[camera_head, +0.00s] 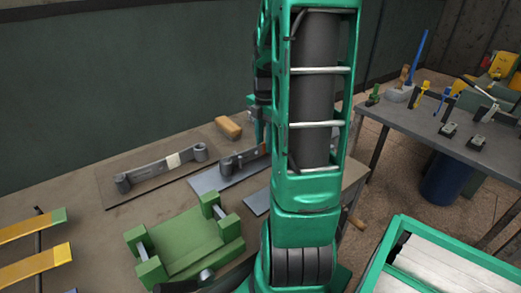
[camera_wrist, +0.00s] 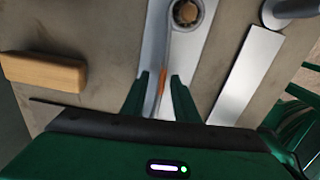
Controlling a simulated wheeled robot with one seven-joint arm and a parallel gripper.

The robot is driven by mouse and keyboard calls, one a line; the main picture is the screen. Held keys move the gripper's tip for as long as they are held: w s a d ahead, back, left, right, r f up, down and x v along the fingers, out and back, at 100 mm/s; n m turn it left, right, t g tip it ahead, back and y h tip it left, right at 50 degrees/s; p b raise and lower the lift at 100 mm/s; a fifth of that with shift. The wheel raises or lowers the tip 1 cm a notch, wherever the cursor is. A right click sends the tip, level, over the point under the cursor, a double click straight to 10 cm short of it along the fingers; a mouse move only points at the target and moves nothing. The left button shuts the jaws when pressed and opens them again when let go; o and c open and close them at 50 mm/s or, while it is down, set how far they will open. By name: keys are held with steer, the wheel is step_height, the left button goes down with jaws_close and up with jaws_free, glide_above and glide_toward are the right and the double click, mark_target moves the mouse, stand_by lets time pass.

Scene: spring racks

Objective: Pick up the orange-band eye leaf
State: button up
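The orange-band eye leaf (camera_wrist: 161,55) is a grey metal strip with a rolled eye, lying on a light metal plate. Its orange band (camera_wrist: 161,84) shows between the fingers in the wrist view. In the head view the leaf (camera_head: 239,160) is partly hidden behind my arm. My gripper (camera_wrist: 162,84) is open, with one dark green finger on each side of the leaf. Small gaps show between the fingers and the leaf. Their height relative to it is hard to tell.
A white-band leaf (camera_head: 150,170) lies on a dark plate to the left. A wooden block (camera_head: 228,127) sits behind, and a bare metal plate (camera_wrist: 244,80) is to the right. A green fixture (camera_head: 187,244) stands in front. A second table (camera_head: 455,135) is at the right.

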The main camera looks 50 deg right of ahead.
steer(key=shift+f, duration=0.7)
jaws_close()
steer(key=shift+r, duration=0.1)
step_height(320, 180, up, 18)
stand_by(1.6)
stand_by(0.3)
